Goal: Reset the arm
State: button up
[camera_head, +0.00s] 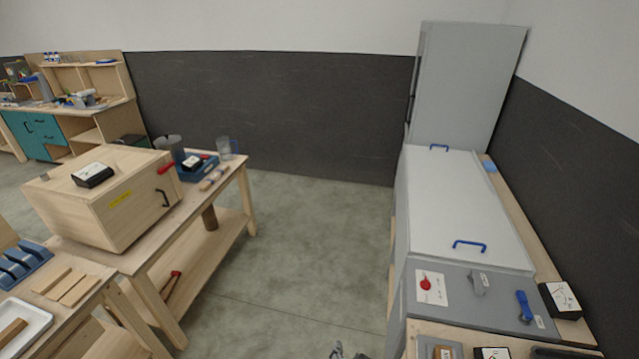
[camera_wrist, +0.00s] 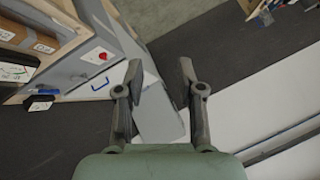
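My gripper (camera_wrist: 160,80) shows in the wrist view with its two dark fingers spread apart and nothing between them. It hangs in free air, with the grey cabinet and the dark wall far beyond it. In the head view only a small dark piece at the bottom edge, perhaps part of my arm, shows; the gripper cannot be made out there.
A grey chest (camera_head: 465,205) with blue handles stands at the right, before a tall grey cabinet (camera_head: 466,85). A wooden box (camera_head: 105,205) sits on a workbench (camera_head: 190,228) at the left. The floor (camera_head: 310,235) between them is clear.

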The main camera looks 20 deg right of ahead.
jog(key=s+a+r+n+t+y, duration=0.2)
jog(key=a+r+n, duration=0.35)
jog(key=a, duration=0.25)
jog(key=s+a+r+n+t+y, duration=0.1)
jog(key=s+a+r+n+t, duration=0.1)
jog(key=a+r+n, duration=0.35)
notch_tip(320, 180, up, 11)
jog(key=a+p, duration=0.1)
jog(key=p, duration=1.2)
jog(key=shift+w+a, duration=0.3)
jog(key=shift+w, duration=0.15)
